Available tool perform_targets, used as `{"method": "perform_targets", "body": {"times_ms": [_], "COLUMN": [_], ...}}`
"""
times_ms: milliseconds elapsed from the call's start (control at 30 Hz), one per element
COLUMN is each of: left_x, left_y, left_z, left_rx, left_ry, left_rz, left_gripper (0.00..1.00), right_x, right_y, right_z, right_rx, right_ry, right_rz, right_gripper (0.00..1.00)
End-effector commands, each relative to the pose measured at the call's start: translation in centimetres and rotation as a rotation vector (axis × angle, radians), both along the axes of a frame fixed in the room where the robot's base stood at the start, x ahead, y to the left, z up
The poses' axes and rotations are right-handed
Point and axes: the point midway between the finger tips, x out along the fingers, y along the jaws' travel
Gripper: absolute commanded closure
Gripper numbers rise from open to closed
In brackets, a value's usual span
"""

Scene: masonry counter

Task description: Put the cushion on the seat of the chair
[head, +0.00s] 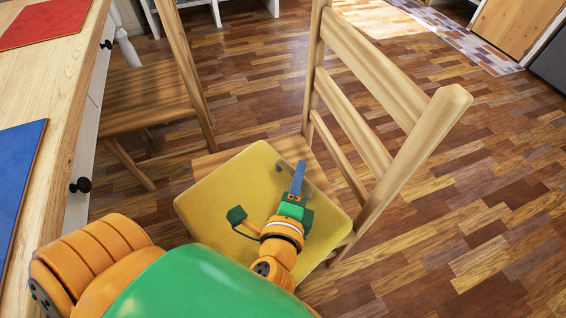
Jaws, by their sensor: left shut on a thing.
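The cushion (222,190) is a flat yellow square in the middle of the head view, below and left of the back of a light wooden chair (395,160). It covers most of the chair's seat (290,148), of which a strip shows past the cushion's far edge. I cannot tell whether the cushion rests on the seat or is held just above it. My left gripper (277,208), orange and green, lies over the cushion and is shut on it. The grip point itself is partly hidden by my arm. My right gripper is not in view.
A second wooden chair (150,97) stands at the upper left, by a counter (50,75) with a red mat (45,20) and a blue mat (18,165). A dark knob (82,185) sticks out below the counter. The wooden floor (480,200) at right is clear.

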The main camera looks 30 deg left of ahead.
Motion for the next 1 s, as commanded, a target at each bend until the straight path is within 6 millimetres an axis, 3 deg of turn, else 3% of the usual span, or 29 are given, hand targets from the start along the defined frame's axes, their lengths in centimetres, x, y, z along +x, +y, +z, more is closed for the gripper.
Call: {"method": "perform_targets", "body": {"times_ms": [233,300,400,567,700,1000], "left_x": [6.9,8.1,9.6,10.8,11.0,11.0], "left_y": [3.7,4.3,5.0,5.7,5.8,5.8], "left_z": [-3.4,-5.9,-7.7,-9.3,-12.1,-12.2], "left_rx": [0.005,0.004,0.002,0.002,0.0,-0.001], "left_ry": [-0.006,-0.003,-0.003,-0.003,-0.001,-0.002], "left_rz": [0.001,0.001,0.0,-0.001,0.0,-0.001], "left_gripper": [1.0,1.0,1.0,1.0,1.0,1.0], "right_x": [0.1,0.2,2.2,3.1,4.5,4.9], "right_y": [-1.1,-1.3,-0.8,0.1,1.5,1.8], "right_z": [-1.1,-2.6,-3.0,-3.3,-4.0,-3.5], "right_rx": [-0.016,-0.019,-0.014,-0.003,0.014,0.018], "right_ry": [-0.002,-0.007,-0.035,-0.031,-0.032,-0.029], "right_rz": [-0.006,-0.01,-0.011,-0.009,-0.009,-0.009], "right_gripper": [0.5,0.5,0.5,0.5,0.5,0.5]}}
